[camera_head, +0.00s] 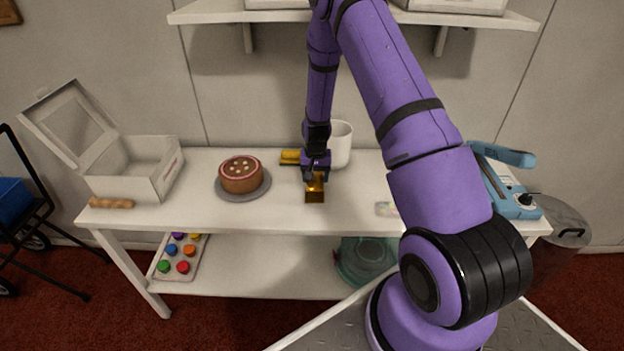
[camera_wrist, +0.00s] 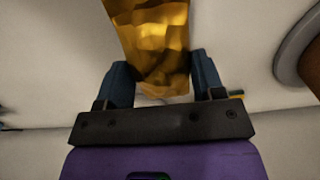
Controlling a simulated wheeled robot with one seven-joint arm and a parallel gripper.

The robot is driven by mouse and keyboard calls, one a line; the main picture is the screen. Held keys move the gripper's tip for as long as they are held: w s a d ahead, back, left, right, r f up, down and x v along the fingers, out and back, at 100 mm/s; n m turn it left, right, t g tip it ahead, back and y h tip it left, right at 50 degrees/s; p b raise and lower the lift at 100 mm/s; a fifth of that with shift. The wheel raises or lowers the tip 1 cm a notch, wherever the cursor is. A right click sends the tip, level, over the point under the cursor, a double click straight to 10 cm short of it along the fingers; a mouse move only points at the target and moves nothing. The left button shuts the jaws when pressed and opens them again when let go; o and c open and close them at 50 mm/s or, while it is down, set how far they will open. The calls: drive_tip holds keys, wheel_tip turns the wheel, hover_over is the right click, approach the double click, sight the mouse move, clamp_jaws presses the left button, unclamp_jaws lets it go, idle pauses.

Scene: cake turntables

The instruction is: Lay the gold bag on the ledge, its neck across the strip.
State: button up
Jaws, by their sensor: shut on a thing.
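The gold bag (camera_head: 315,191) is shiny and hangs below my gripper (camera_head: 316,177) over the middle of the white table. In the wrist view the gold bag (camera_wrist: 153,40) sits between the two dark fingers of my gripper (camera_wrist: 160,82), which are shut on its near end. I cannot tell whether its lower end touches the table. A blue machine (camera_head: 516,200) with a raised blue arm stands at the table's right end; it may carry the ledge and strip, but I cannot make them out, as my arm hides part of it.
A chocolate cake (camera_head: 241,176) on a grey turntable (camera_head: 228,196) stands left of the bag. A white pot (camera_head: 341,145) and a yellow object (camera_head: 290,157) are behind it. An open white box (camera_head: 150,180) and a rolling pin (camera_head: 111,203) are at the left. A small pale packet (camera_head: 386,209) lies right.

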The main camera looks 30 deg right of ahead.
drive_tip(key=shift+w+d+f, duration=0.1)
drive_tip(key=shift+w+d, duration=0.05)
drive_tip(key=shift+w, duration=0.6)
drive_tip(key=shift+w+d, duration=0.15)
drive_tip(key=shift+w, duration=0.55)
wheel_tip(320, 180, down, 4)
drive_tip(key=shift+w+r, duration=0.1)
drive_tip(key=shift+r, duration=0.1)
drive_tip(key=o, duration=1)
drive_tip(key=shift+f, duration=0.1)
